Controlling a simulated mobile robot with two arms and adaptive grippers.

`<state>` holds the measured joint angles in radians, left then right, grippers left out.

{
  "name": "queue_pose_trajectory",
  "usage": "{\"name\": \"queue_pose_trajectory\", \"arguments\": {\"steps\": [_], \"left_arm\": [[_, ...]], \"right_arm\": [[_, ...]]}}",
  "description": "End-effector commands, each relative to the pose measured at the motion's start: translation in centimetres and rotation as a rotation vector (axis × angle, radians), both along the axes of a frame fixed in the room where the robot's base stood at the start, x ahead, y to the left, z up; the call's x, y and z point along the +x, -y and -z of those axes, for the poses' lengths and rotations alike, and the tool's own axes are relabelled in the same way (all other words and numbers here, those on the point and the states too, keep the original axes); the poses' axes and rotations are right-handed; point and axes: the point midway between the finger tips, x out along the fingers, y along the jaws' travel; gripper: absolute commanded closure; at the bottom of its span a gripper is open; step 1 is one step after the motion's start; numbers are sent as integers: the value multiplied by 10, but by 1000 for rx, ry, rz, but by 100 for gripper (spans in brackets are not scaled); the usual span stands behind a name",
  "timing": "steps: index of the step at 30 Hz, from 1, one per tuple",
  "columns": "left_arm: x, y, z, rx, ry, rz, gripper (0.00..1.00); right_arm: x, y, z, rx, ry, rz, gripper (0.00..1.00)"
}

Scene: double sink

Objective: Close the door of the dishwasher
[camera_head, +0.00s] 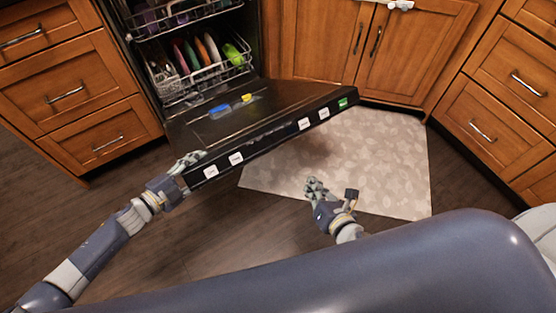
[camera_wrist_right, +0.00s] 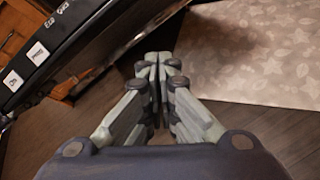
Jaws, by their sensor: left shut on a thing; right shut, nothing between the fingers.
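The dishwasher door (camera_head: 225,115) is black and hangs open, tilted out from the dishwasher, with white labels along its outer top edge. My left gripper (camera_head: 186,163) is at the door's left front corner and is shut on the door edge. My right gripper (camera_head: 313,184) is shut and empty, in front of the door and apart from it, over the mat. In the right wrist view the right fingers (camera_wrist_right: 154,75) are together, and the door's edge (camera_wrist_right: 60,50) passes at upper left. The dishwasher racks (camera_head: 205,72) hold colored plates inside the opening.
A light patterned mat (camera_head: 395,160) lies on the dark wood floor (camera_head: 215,220) right of the door. Wooden drawers (camera_head: 70,88) flank the dishwasher on the left, and wooden cabinets (camera_head: 415,50) stand on the right. A blue item (camera_head: 219,111) and a yellow item lie on the door's inner face.

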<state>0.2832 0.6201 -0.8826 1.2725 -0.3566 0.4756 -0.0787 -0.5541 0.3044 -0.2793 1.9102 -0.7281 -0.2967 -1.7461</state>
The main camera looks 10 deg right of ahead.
Motion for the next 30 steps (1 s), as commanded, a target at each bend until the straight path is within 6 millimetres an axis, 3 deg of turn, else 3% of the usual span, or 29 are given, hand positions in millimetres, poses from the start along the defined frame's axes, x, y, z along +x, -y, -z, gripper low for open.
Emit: {"name": "queue_pose_trajectory", "arguments": {"steps": [6, 14, 19, 30], "left_arm": [[2, 0, -1, 2, 3, -2, 97], [1, 0, -1, 2, 3, -2, 97], [1, 0, -1, 2, 3, -2, 97], [1, -1, -1, 2, 3, -2, 97]], "right_arm": [[-6, -27, -9, -299, 131, -285, 100], [-4, -39, -10, -408, 186, -383, 100], [17, -46, -2, -408, 188, -382, 100], [84, -67, 25, -404, 185, -379, 100]]}}
